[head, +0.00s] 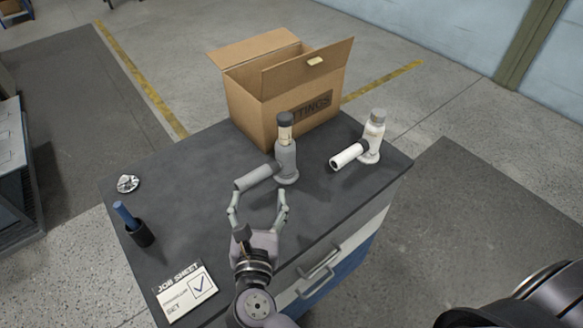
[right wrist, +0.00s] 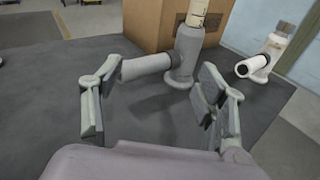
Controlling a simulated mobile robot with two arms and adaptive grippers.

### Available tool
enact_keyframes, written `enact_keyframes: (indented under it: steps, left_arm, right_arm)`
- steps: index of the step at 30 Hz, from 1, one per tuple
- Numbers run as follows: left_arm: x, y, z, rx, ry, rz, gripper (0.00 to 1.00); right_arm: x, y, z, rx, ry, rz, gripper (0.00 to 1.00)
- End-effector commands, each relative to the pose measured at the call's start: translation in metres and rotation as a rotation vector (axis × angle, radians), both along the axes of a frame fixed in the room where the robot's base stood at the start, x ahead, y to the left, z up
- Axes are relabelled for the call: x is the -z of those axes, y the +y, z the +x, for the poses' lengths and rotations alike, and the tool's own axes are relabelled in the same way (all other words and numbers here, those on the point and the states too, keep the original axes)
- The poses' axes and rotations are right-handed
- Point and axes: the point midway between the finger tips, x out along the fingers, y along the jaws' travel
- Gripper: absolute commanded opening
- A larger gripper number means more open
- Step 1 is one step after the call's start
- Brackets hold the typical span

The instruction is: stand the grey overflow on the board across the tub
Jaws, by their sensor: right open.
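The grey overflow (head: 286,160) stands upright on the dark top of a cabinet (head: 330,215), in front of a cardboard box. It has a dark cap, a beige band below it, and a side pipe pointing left toward the viewer. My right gripper (head: 258,196) is open and empty, just in front of the overflow. In the right wrist view the overflow (right wrist: 187,55) stands beyond the open fingers, with its pipe near the left fingertip; I cannot tell whether they touch. The tub and its board are not in view. My left gripper is not in view.
A white overflow (head: 372,140) stands to the right. The open cardboard box (head: 262,110) is close behind. At left are a metal drain piece (head: 127,183), a dark cup with a blue stick (head: 140,234) and a job sheet (head: 186,288). The top's right front is clear.

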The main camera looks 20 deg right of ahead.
Motion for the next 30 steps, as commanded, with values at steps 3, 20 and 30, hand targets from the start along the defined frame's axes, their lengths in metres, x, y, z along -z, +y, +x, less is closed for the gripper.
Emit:
enact_keyframes:
  steps: [3,20,30]
  left_arm:
    - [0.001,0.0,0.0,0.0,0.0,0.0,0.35]
    - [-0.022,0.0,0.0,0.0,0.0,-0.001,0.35]
    - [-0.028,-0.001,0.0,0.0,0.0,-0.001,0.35]
  right_arm:
    - [-0.017,-0.013,-0.005,0.086,-0.037,-0.086,0.66]
    - [-0.028,-0.058,0.075,0.123,-0.056,-0.124,0.66]
    - [-0.025,-0.074,0.105,0.121,-0.053,-0.122,0.66]
